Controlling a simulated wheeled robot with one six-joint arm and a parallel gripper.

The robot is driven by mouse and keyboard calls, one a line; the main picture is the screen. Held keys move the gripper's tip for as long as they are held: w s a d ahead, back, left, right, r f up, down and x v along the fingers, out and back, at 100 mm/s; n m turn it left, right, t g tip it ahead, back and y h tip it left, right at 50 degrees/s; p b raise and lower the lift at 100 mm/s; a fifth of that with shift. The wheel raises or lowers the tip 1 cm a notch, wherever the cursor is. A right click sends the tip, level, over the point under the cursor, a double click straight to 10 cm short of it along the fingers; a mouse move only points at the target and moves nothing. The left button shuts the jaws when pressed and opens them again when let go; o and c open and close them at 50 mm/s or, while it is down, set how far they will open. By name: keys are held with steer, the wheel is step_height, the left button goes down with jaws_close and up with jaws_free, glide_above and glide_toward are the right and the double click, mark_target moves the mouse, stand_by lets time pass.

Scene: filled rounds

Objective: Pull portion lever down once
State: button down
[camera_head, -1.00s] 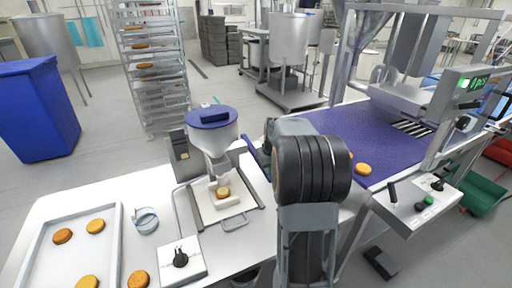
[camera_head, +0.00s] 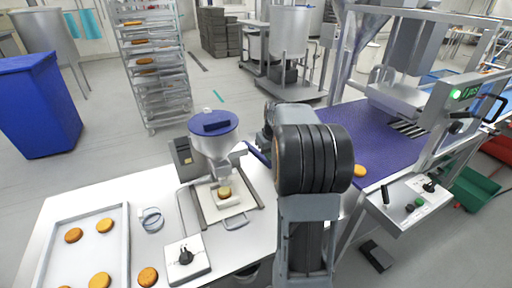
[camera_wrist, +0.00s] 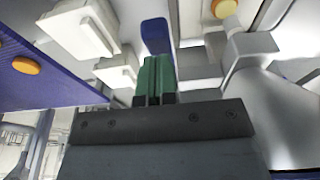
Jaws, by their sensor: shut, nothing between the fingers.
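The portion lever has a blue handle (camera_head: 259,154) that shows beside the depositor, partly hidden behind my arm. In the wrist view a blue handle (camera_wrist: 156,36) stands just beyond my fingertips; I cannot tell whether they touch it. My gripper (camera_wrist: 155,72) has green fingers pressed together with nothing between them. In the head view my arm hides it. The depositor has a blue-lidded hopper (camera_head: 213,137) and a nozzle over a filled round (camera_head: 224,191) on a small stand.
A tray of rounds (camera_head: 127,240) lies at the left of the white table, near a knob box (camera_head: 186,257). The blue conveyor belt (camera_head: 385,140) and a control box (camera_head: 418,200) are at right. A blue bin (camera_head: 38,105) and a rack (camera_head: 155,65) stand behind.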

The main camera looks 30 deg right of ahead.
steer(key=shift+r+p, duration=2.05)
steer(key=shift+r, duration=1)
steer(key=shift+f+m, duration=0.1)
steer(key=shift+m, duration=0.2)
steer(key=s+a+r+n+t, duration=0.1)
steer(key=s+a, duration=0.7)
steer(key=a, duration=0.3)
steer(key=s+a+r+n+t, duration=0.1)
steer(key=s+a, duration=0.8)
steer(key=a, duration=0.3)
steer(key=shift+a+r+t, duration=0.15)
steer(key=shift+r+t, duration=0.05)
steer(key=shift+t, duration=0.1)
